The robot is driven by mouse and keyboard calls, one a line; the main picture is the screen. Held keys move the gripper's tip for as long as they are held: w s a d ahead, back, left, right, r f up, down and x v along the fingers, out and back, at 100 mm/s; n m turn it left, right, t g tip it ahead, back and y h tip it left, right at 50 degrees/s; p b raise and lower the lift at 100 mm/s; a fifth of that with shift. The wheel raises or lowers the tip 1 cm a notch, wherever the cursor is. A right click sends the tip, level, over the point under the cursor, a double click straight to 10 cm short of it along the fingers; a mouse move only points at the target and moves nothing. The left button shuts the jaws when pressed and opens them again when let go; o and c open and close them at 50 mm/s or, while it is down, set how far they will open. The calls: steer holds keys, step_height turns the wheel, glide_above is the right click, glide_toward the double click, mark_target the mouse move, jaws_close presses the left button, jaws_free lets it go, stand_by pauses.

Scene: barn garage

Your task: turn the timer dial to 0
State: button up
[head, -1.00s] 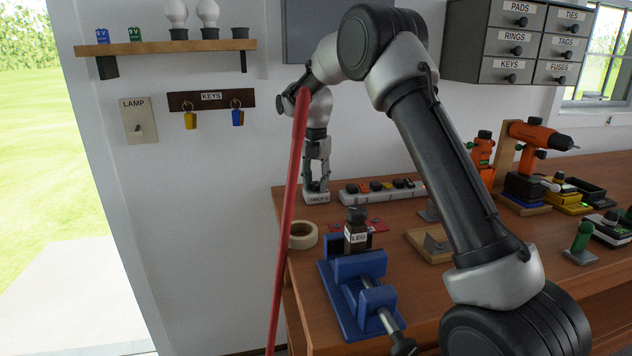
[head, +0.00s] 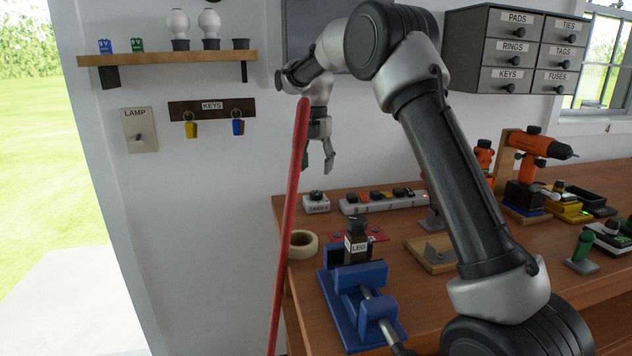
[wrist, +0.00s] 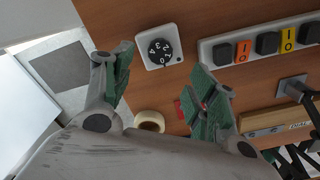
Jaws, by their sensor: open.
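The timer (head: 316,203) is a small white box at the back left of the workbench. In the wrist view, its round black dial (wrist: 160,53) carries white numerals. The numerals look like 4 to 0, but I cannot tell which one is selected. My gripper (head: 318,168) is open and empty above the timer, apart from it. In the wrist view, the fingers of my gripper (wrist: 161,68) are spread wide, with the timer beyond and between them.
A power strip (head: 385,201) with several switches lies right of the timer. A tape roll (head: 304,244), a blue vise (head: 362,300) and a dark bottle labelled LEG (head: 356,248) are nearer. A red pole-like thing (head: 290,220) crosses the view. Drawers (head: 515,50) hang at upper right.

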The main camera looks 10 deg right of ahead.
steer(key=shift+r, duration=1.75)
steer(key=f+m, duration=0.1)
steer(key=m, duration=0.1)
steer(key=s+f+m, duration=0.1)
steer(key=m, duration=0.2)
steer(key=f+m, duration=0.2)
steer(key=m, duration=0.1)
steer(key=shift+s+d, duration=0.15)
steer(key=s+d+r+m+t, duration=0.1)
steer(key=s+d+m, duration=0.3)
steer(key=s, duration=1)
steer(key=s+d+r+m+t, duration=0.2)
steer(key=s+d+m, duration=0.3)
steer(key=s+m, duration=0.5)
steer(key=s+d+r+m+t, duration=0.1)
steer(key=s+d+m, duration=0.4)
steer(key=s, duration=1.3)
steer(key=shift+s+d+r+m, duration=0.2)
steer(key=shift+s+r+m, duration=0.2)
steer(key=shift+r+m, duration=0.55)
